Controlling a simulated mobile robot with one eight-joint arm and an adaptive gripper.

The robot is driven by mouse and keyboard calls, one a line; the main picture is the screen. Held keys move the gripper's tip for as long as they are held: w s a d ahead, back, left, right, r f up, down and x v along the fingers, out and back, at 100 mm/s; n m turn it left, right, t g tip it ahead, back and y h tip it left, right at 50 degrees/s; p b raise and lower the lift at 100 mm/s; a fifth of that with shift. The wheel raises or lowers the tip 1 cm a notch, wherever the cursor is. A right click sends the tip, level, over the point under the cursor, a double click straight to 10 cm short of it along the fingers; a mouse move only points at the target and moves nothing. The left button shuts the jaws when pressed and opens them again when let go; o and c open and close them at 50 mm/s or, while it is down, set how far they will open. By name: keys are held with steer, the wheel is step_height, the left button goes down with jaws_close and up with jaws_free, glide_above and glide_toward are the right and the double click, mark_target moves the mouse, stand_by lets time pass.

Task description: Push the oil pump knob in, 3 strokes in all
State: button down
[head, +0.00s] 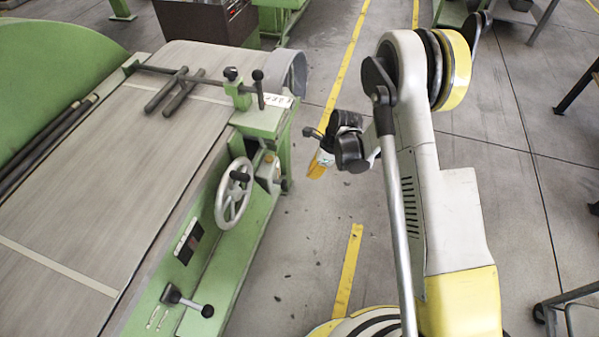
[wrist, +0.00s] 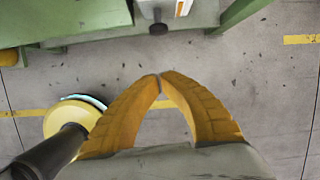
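A small dark round knob (wrist: 158,28) on a short stem shows at the top of the wrist view, and I take it for the oil pump knob. Beside it is a white and orange box (wrist: 182,7), mostly cut off by the frame edge. In the head view my gripper (head: 318,165) is right of the machine end.
The green machine (head: 265,120) has a handwheel (head: 234,193) and a black-knobbed lever (head: 188,302) on its side. Its leg (wrist: 240,14) is near the knob in the wrist view. Open grey floor with yellow lines (head: 349,270) lies to the right.

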mark_target(280, 183)
steer(key=shift+f, duration=0.3)
steer(key=w+a+f+b, duration=0.2)
steer(key=a+f+b, duration=0.4)
steer(key=f, duration=0.4)
steer(key=shift+a, duration=0.45)
